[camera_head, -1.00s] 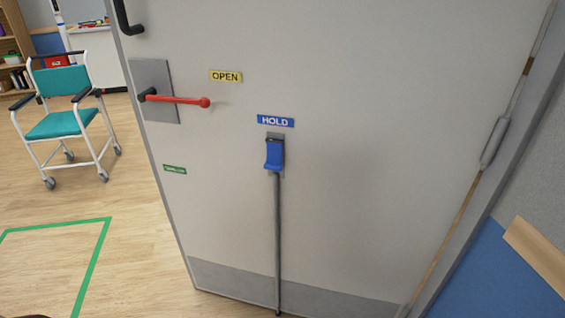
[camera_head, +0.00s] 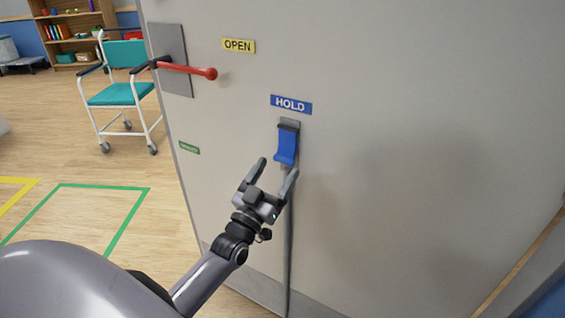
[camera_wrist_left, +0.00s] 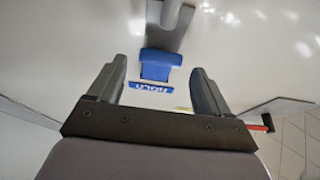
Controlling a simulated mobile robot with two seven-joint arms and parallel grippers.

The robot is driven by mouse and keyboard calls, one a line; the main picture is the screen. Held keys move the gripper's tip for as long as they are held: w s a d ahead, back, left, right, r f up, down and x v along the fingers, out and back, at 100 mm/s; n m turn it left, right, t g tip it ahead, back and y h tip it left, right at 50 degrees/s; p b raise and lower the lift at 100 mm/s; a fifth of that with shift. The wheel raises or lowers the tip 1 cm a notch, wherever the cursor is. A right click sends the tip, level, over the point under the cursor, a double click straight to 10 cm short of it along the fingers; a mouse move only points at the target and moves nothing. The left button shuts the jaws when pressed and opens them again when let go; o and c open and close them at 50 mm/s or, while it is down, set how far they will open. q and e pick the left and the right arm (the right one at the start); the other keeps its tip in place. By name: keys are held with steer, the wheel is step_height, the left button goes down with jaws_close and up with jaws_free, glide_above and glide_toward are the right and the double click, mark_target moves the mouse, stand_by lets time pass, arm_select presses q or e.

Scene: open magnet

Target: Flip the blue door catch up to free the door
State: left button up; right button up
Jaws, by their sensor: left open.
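The blue door catch (camera_head: 287,146) is on the grey door (camera_head: 400,120), under a blue HOLD label (camera_head: 291,105). A thin grey rod (camera_head: 289,240) runs down from it to the floor. My left gripper (camera_head: 278,170) is open and empty just below the catch, fingers pointing up at it. In the left wrist view the catch (camera_wrist_left: 160,64) shows beyond and between the open fingers (camera_wrist_left: 160,85), apart from them. My right gripper is not in view.
A red lever handle (camera_head: 190,69) sits on the door at upper left beside a yellow OPEN label (camera_head: 239,46). A teal wheeled chair (camera_head: 120,95) stands left of the door. The taped floor between is clear.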

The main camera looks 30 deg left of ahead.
mark_target(282, 161)
arm_select(q)
steer(key=shift+x, duration=1.8)
steer(key=c, duration=1.4)
